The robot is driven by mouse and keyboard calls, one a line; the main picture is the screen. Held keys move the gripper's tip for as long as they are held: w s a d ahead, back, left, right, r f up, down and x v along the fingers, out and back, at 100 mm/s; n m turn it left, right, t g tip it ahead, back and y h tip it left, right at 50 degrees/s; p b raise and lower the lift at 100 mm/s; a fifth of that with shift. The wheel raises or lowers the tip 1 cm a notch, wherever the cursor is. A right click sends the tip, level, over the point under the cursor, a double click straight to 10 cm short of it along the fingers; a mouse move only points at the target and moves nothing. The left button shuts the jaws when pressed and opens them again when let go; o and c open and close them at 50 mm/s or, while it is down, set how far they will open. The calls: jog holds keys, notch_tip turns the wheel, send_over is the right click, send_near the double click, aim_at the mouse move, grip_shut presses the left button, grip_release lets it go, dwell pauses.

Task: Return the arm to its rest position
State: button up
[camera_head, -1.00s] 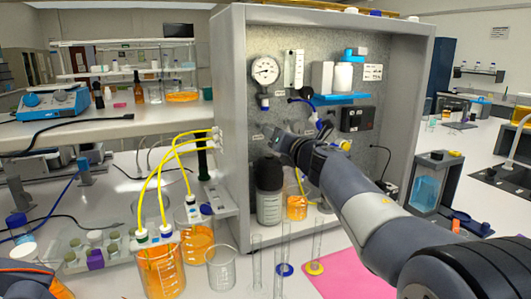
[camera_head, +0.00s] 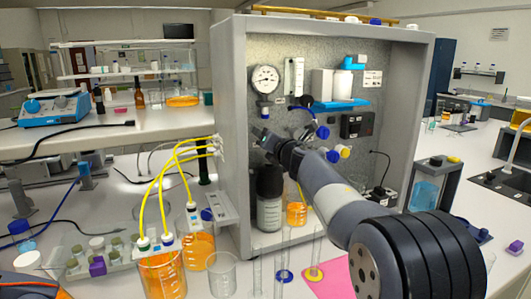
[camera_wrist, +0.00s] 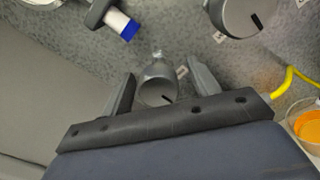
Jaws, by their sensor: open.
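My gripper (camera_wrist: 163,78) shows in the wrist view with its two dark fingers spread apart. A round grey knob (camera_wrist: 156,84) with a dark mark lies between the fingers in that picture. I see gaps on both sides of it, and nothing is gripped. In the head view my gripper (camera_head: 262,140) is up against or just in front of the grey panel of the rig (camera_head: 283,55), below the pressure gauge (camera_head: 265,78). My dark and grey arm reaches to it from the lower right. The knob is hidden or too small to tell there.
A dark bottle (camera_head: 269,200) and an orange beaker (camera_head: 296,212) stand below my gripper. Blue-capped and yellow-capped fittings (camera_head: 338,152) sit close to my forearm. Yellow tubes (camera_head: 160,185) run to orange-filled beakers at left. Tall glass cylinders (camera_head: 316,250) stand in front.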

jog(key=m, duration=0.2)
jog(key=shift+s+d+r+m+p, duration=0.1)
jog(key=shift+s+r+m+p, duration=0.05)
jog(key=shift+r+m+p, duration=0.15)
jog(key=m+p, duration=0.2)
jog(key=m, duration=0.5)
jog(key=shift+f, duration=0.15)
jog(key=m+p, duration=0.1)
jog(key=m, duration=0.3)
jog(key=shift+m, duration=0.3)
jog(key=m+p, duration=0.1)
jog(key=m, duration=0.3)
jog(key=shift+f, duration=0.15)
